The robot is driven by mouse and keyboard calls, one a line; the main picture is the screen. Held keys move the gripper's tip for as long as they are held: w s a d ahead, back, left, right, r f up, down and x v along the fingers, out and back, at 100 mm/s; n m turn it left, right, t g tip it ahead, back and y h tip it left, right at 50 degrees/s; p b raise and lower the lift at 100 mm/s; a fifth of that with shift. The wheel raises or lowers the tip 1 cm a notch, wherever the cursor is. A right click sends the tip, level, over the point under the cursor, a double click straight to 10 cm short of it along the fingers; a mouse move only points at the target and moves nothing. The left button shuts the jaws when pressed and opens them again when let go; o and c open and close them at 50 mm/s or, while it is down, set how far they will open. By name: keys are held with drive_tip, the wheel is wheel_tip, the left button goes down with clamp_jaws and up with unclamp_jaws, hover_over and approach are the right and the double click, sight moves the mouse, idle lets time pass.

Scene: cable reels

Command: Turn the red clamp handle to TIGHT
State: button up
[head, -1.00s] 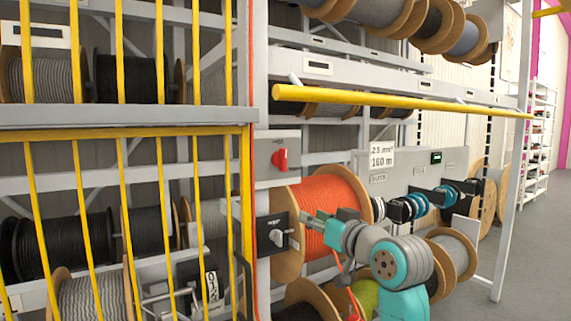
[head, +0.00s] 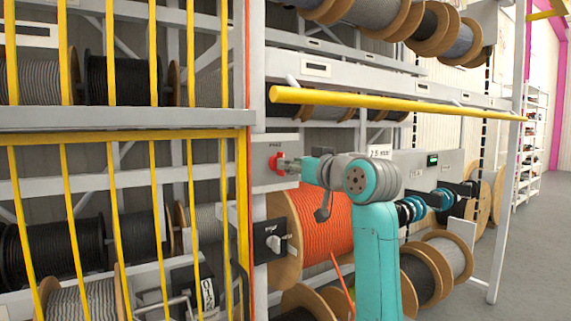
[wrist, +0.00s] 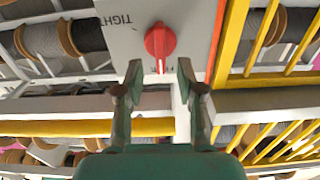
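The red clamp handle (head: 276,163) sits on a grey plate (head: 290,182) above the orange cable reel. In the wrist view the red handle (wrist: 160,42) is a round knob with a narrow grip and a white mark pointing to the bottom of the picture. The word TIGHT (wrist: 115,20) reads upside down to its left, so the mark does not point at it. My gripper (wrist: 160,67) is open, one finger on each side of the handle's lower end, with gaps visible. In the head view my gripper (head: 297,165) is close to the handle, partly hiding the plate.
A yellow bar (head: 400,101) runs above my arm. A yellow barred guard (head: 120,190) stands left of the plate. Below are a black switch box (head: 262,243) and the orange reel (head: 310,222). Open floor (head: 530,250) lies at the right.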

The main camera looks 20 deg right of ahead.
drive_tip(key=shift+x, duration=1.75)
clamp_jaws()
